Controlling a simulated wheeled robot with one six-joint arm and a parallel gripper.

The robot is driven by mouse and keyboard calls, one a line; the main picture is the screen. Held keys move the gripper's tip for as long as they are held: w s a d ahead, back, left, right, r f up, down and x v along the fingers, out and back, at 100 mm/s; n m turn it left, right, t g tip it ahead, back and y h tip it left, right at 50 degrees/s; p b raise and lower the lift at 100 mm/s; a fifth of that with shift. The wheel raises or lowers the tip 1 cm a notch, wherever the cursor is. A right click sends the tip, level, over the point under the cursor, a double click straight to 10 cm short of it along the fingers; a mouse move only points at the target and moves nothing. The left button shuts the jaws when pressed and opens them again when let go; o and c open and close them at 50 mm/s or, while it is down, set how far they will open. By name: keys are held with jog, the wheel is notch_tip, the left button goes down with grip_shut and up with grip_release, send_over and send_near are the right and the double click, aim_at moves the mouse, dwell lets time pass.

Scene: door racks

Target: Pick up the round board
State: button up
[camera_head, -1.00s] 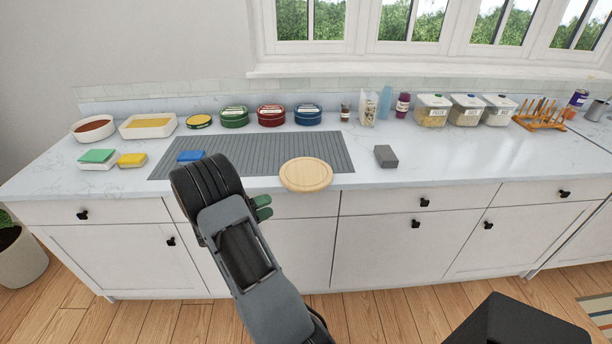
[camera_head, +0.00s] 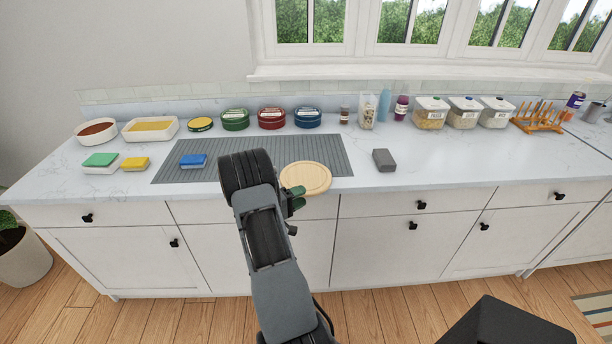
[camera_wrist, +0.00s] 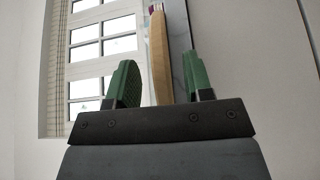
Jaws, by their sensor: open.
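The round board (camera_head: 306,177) is a pale wooden disc lying flat at the front edge of the counter, partly on the grey ribbed mat and jutting a little past the edge. My gripper (camera_head: 297,198) is at its front left rim, with green fingertips. In the wrist view the board (camera_wrist: 160,58) shows edge-on as a wooden strip between the two spread green fingers of my gripper (camera_wrist: 160,84). The fingers stand apart from it on both sides, and nothing is held. My arm hides part of the mat and the cabinet front.
The grey ribbed mat (camera_head: 225,170) lies under the board's back left. A blue sponge (camera_head: 193,160) lies on it to the left. A grey block (camera_head: 383,160) lies to the right. Tins, jars and a wooden rack (camera_head: 538,118) line the back. The counter right of the grey block is clear.

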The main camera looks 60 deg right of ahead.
jog(key=shift+s+d, duration=0.2)
jog(key=shift+d, duration=0.25)
jog(key=shift+c, duration=0.3)
grip_shut()
